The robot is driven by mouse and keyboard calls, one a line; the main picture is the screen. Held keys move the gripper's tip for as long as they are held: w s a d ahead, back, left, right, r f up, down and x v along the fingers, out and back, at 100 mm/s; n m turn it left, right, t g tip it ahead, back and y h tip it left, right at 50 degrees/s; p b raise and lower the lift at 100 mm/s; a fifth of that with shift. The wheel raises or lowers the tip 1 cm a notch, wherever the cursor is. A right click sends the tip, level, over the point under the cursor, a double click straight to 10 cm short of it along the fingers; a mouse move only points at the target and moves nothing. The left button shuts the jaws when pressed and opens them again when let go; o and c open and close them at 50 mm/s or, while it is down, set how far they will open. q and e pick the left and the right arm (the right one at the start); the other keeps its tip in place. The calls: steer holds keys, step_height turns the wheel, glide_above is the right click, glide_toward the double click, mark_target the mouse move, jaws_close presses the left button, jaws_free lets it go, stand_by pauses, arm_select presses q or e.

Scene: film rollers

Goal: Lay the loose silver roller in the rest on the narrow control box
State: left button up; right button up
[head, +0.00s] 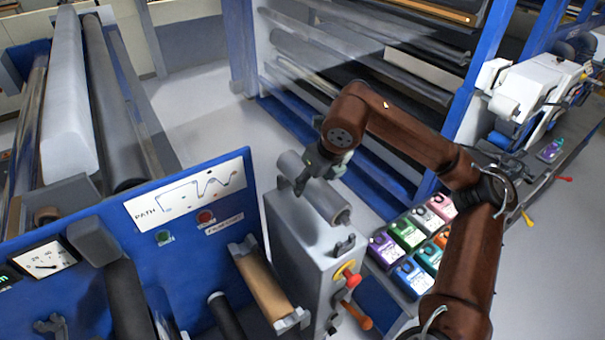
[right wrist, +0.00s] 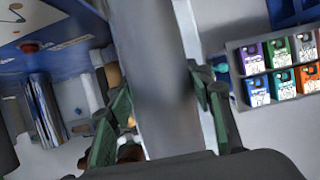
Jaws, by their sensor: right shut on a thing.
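The silver roller (head: 325,203) is in my right gripper (head: 318,172), held near its middle from above. It lies lengthwise over the top of the narrow control box (head: 290,245), its near end pointing down and right in the head view. A small grey rest bracket (head: 345,245) stands at the box's near end, just below the roller's near end. I cannot tell whether roller and bracket touch. The far part of the rest is hidden. In the right wrist view the roller (right wrist: 158,70) runs between the two green-grey fingers. My left gripper is out of view.
A blue panel (head: 85,225) with a path diagram stands left of the box, with a tan roller (head: 262,285) in brackets. Red and orange handles (head: 355,300) stick out of the box's front. Right of it is a tray with several coloured containers (head: 408,233).

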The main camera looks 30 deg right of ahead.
mark_target(317, 194)
steer(key=s, duration=0.1)
steer(key=s+b, duration=0.1)
steer(key=s, duration=0.1)
steer(key=shift+s+f, duration=0.15)
steer(key=shift+f, duration=0.2)
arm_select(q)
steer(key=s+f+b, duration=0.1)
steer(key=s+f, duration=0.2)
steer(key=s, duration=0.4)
arm_select(e)
steer(key=shift+x, duration=0.95)
steer(key=shift+w+f+b, duration=0.5)
steer(key=shift+w+f, duration=0.55)
steer(key=shift+w, duration=0.1)
jaws_close()
steer(key=shift+s, duration=0.8)
steer(key=shift+w+f, duration=0.1)
steer(key=shift+w, duration=0.35)
steer(key=shift+s+b, duration=0.3)
steer(key=shift+s, duration=0.05)
steer(key=shift+f, duration=0.25)
steer(key=shift+w+f+b, duration=0.1)
steer(key=shift+b, duration=0.25)
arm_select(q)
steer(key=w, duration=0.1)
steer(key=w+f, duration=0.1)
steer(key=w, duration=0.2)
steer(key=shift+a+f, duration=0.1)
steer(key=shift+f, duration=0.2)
